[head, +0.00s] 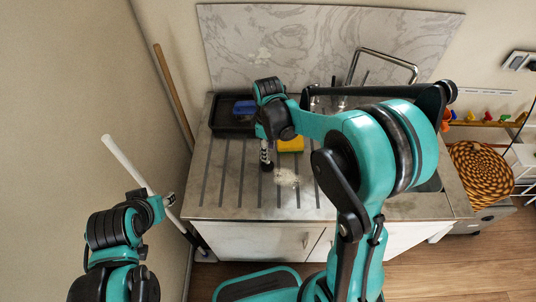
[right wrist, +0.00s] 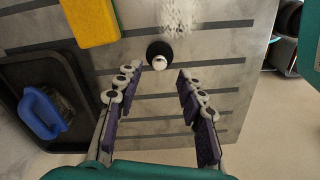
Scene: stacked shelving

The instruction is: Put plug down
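The plug (right wrist: 160,54), a small round black piece with a pale knob on top, sits on the grooved grey counter (right wrist: 215,90) in the right wrist view. My right gripper (right wrist: 160,74) is open, its purple-padded fingers apart. The plug lies just beyond the fingertips, centred between them, and no finger appears to touch it. In the head view my right gripper (head: 266,164) points down over the drainboard (head: 230,190), and the plug cannot be made out there. My left gripper (head: 166,202) is at the lower left, away from the counter; its fingers are unclear.
A yellow sponge (head: 291,145) lies close to the right gripper. A black tray (head: 222,128) with a blue-handled brush (right wrist: 42,110) is at the counter's back left. White residue (head: 287,178) marks the drainboard. A tap (head: 386,54) stands behind. A white pole (head: 128,165) leans near my left arm.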

